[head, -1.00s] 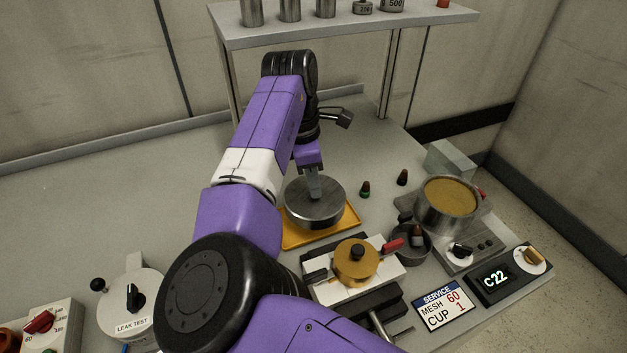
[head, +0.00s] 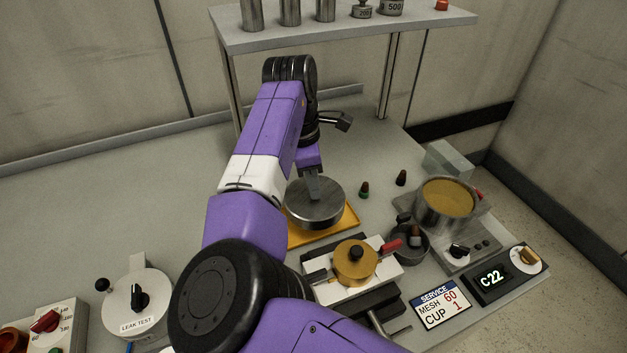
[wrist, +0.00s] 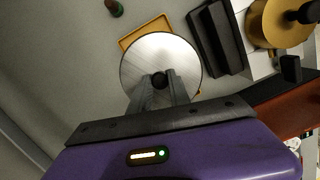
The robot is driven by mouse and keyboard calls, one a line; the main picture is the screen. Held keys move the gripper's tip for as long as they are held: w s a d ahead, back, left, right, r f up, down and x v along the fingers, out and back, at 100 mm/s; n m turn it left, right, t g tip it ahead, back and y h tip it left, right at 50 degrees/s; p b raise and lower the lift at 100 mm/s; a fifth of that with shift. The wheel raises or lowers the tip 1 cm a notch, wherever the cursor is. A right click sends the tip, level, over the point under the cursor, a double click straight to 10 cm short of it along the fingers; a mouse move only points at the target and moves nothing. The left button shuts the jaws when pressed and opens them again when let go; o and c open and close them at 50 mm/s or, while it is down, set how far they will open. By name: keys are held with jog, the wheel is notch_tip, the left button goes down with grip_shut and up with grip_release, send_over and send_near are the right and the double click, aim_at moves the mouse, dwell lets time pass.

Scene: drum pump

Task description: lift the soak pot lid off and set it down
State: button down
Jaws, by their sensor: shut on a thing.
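The round steel lid (head: 330,210) is over the yellow tray (head: 350,222) and looks level; I cannot tell whether it rests on the tray or hangs just above it. My gripper (head: 314,188) points down onto the lid's middle. In the wrist view, the fingers of my gripper (wrist: 160,84) are shut on the lid's small black knob (wrist: 159,78). The lid (wrist: 160,50) hides most of the tray (wrist: 143,33) there. The soak pot (head: 430,212) stands uncovered at the right on a grey heater, with amber contents visible.
A white fixture with a brass cap (head: 355,264) and red handle stands close in front of the tray. A dark cup (head: 412,250) and two small dark plugs (head: 364,190) are to the right. A shelf (head: 340,26) rises behind. The counter at left is mostly clear.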

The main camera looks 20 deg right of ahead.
jog(key=shift+f, duration=0.2)
jog(key=shift+f+p, duration=0.3)
jog(key=shift+f, duration=0.05)
jog(key=shift+f, duration=0.9)
dwell(0.6)
jog(key=shift+f+p, duration=0.55)
jog(key=shift+p, duration=0.7)
dwell(1.7)
grip_release()
dwell(0.5)
notch_tip(320, 180, up, 8)
jog(key=p, duration=0.9)
dwell(0.6)
